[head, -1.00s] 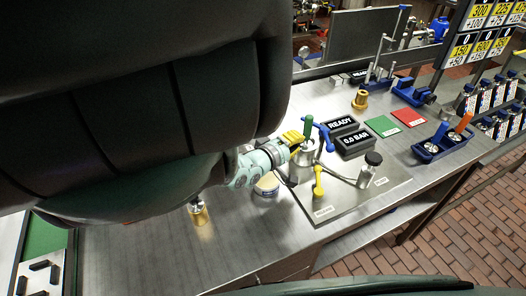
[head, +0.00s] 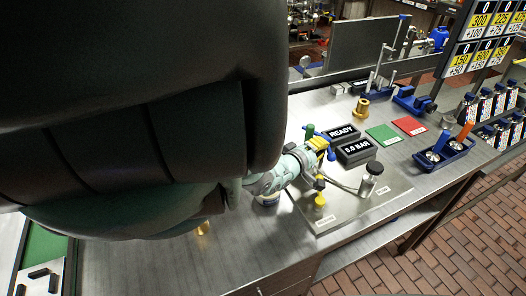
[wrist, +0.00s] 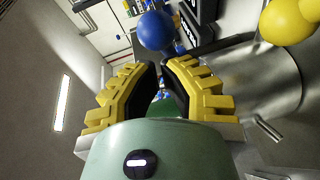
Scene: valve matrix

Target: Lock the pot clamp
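The pot (head: 311,172) is a steel cylinder on a steel plate, mostly hidden behind my gripper. It shows large at the right of the wrist view (wrist: 255,85). A green handle (head: 310,131) stands upright just behind my gripper. A blue handle (head: 329,145) lies just beyond it; a blue ball end (wrist: 155,30) shows past the fingertips. I cannot tell which part is the clamp lever. My gripper (head: 319,145) has yellow fingers over the pot. In the wrist view its fingertips (wrist: 160,63) have a narrow gap, with green and blue bits behind and nothing clearly held.
A yellow-knobbed valve (head: 320,199) stands close in front; its knob (wrist: 290,20) is near my right finger. READY (head: 342,132) and 0.0 BAR (head: 355,151) displays stand behind. The right plate corner is clear.

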